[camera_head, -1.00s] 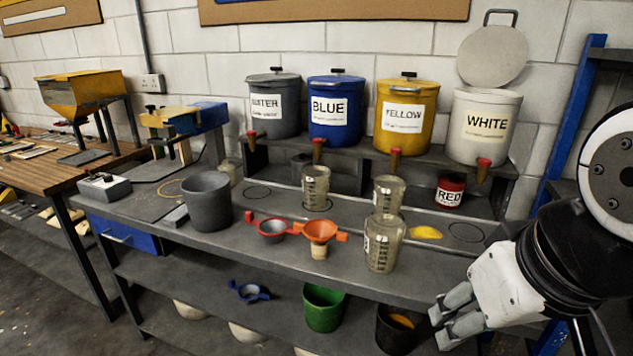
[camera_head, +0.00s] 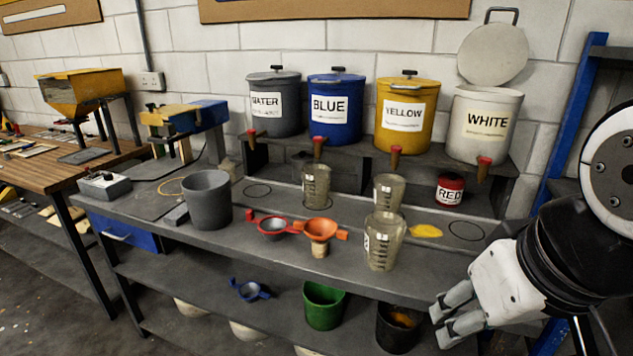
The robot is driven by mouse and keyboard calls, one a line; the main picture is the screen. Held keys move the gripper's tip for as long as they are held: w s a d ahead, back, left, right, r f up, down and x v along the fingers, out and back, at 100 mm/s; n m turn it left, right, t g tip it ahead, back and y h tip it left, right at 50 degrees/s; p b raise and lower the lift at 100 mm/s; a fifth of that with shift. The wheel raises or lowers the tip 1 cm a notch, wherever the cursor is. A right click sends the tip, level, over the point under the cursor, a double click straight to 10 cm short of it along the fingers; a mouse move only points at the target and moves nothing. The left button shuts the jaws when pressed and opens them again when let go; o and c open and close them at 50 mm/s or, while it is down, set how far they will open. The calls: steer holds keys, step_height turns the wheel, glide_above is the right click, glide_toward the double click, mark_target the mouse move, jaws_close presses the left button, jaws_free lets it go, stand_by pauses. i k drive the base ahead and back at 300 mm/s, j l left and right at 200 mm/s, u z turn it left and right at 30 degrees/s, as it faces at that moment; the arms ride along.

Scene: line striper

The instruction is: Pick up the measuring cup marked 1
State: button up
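Several clear measuring cups stand upright on the grey bench. One measuring cup (camera_head: 316,186) stands at the back, below the blue bucket. Another measuring cup (camera_head: 389,190) stands below the yellow bucket. A third measuring cup (camera_head: 383,241) stands nearest the front edge, partly overlapping the one behind it. It has a white mark on its left side, too small to read. I cannot tell which cup is marked 1. My gripper (camera_head: 443,324) is at the lower right, in front of the bench edge, apart from the cups. Its two fingers are spread and nothing shows between them.
A red funnel (camera_head: 272,228) and an orange funnel (camera_head: 320,232) lie left of the front cup. A grey bucket (camera_head: 207,200) stands further left. A yellow scoop (camera_head: 427,231) and red tin (camera_head: 450,188) are at right. Labelled buckets with spigots line the raised shelf (camera_head: 300,150).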

mark_target(389, 189)
steer(key=i+j+z, duration=0.25)
steer(key=i+j, duration=0.35)
steer(key=i+j+z, duration=0.25)
steer(key=i+j, duration=0.35)
steer(key=j, duration=0.15)
